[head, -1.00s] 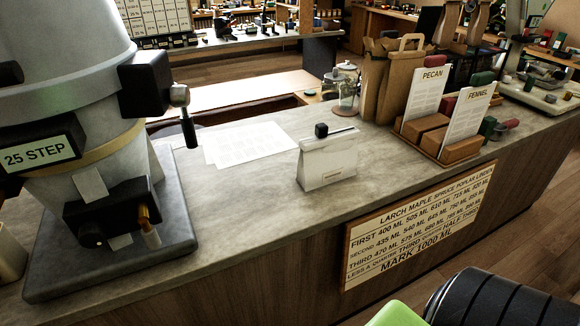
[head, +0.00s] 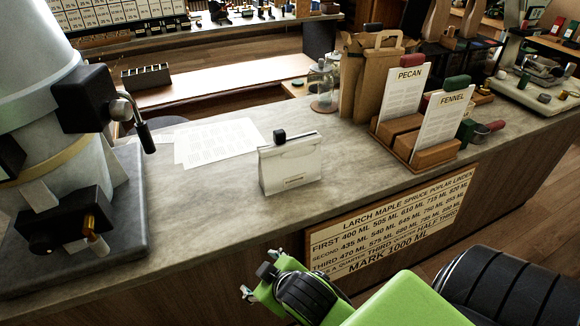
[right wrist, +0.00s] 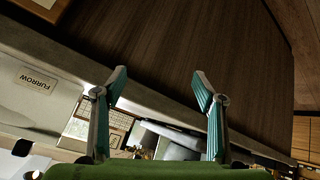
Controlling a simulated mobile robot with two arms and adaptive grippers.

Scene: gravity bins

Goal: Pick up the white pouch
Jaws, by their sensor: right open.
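The white pouch (head: 291,166) stands upright on the grey counter (head: 225,195), with a black clip at its top edge. My left gripper is not in view.
A large grey dispenser (head: 50,110) stands on the counter at the left. Paper sheets (head: 220,142) lie behind the pouch. A wooden card holder (head: 434,154), brown paper bags (head: 376,85) and a glass jar (head: 323,80) stand to the right. A sign (head: 385,232) is on the counter front.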

